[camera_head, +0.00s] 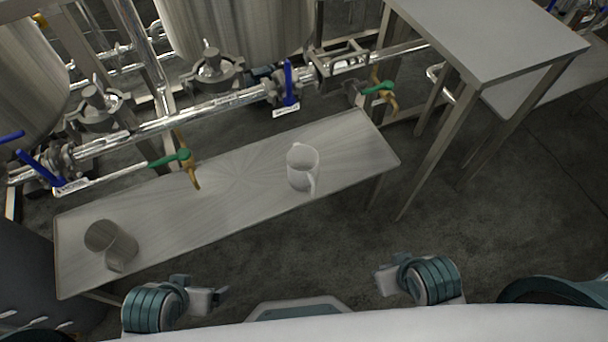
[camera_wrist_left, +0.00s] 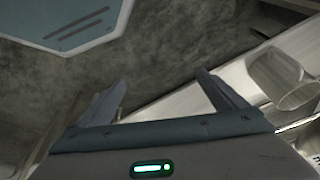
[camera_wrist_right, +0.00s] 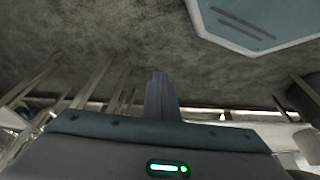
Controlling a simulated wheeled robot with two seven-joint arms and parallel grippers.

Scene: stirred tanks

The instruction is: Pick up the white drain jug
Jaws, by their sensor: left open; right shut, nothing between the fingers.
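The white drain jug (camera_head: 302,167) stands upright on the right half of a low steel bench (camera_head: 240,192), its handle towards me. A grey, see-through-looking jug (camera_head: 110,246) is at the bench's left end. My left gripper (camera_head: 222,296) is near the bench's front edge, apart from both jugs; in the left wrist view its fingers (camera_wrist_left: 160,98) are spread and empty. The grey jug also shows there (camera_wrist_left: 282,80). My right gripper (camera_head: 383,280) is in front of the bench, right of the white jug and apart from it; in the right wrist view its fingers (camera_wrist_right: 160,85) are together and empty.
Pipes with blue-handled valves (camera_head: 288,82) and green-handled taps (camera_head: 172,158) run behind and above the bench. Steel tanks (camera_head: 235,30) stand at the back. A taller steel table (camera_head: 490,35) is at the right. The bench middle is clear.

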